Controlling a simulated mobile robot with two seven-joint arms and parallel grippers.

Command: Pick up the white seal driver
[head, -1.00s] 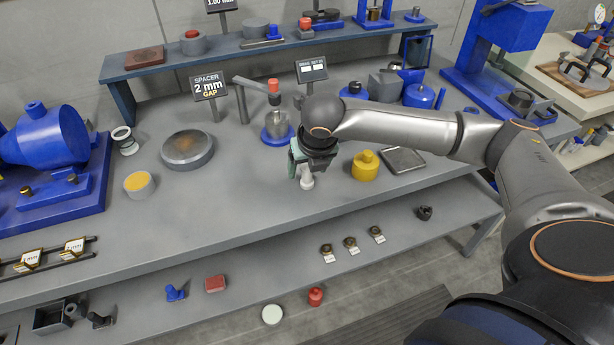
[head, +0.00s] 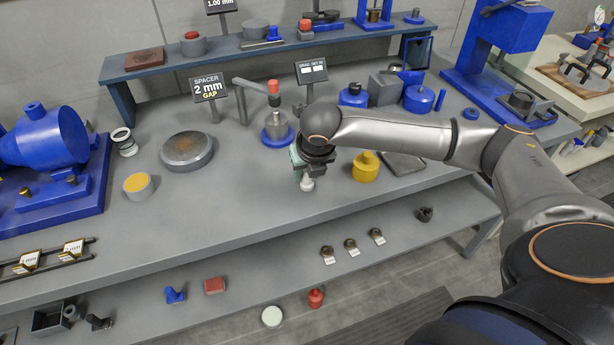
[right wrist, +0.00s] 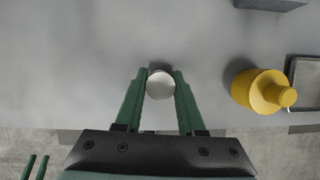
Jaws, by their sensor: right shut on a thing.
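The white seal driver (head: 307,184) stands upright near the front edge of the grey bench top, below my right gripper (head: 305,175) in the head view. In the right wrist view the driver (right wrist: 160,85) shows as a round pale top between the two green fingers. My right gripper (right wrist: 161,88) is shut on it, with a finger against each side. The driver's upper part is hidden by the gripper in the head view. It looks to be at or very near the bench surface; I cannot tell if there is a gap.
A yellow weight-like part (head: 366,167) stands just right of the gripper, with a grey tray (head: 403,166) beyond it. A blue-based fixture (head: 277,130) stands behind. A round grey plate (head: 187,150) lies left. The bench between plate and gripper is clear.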

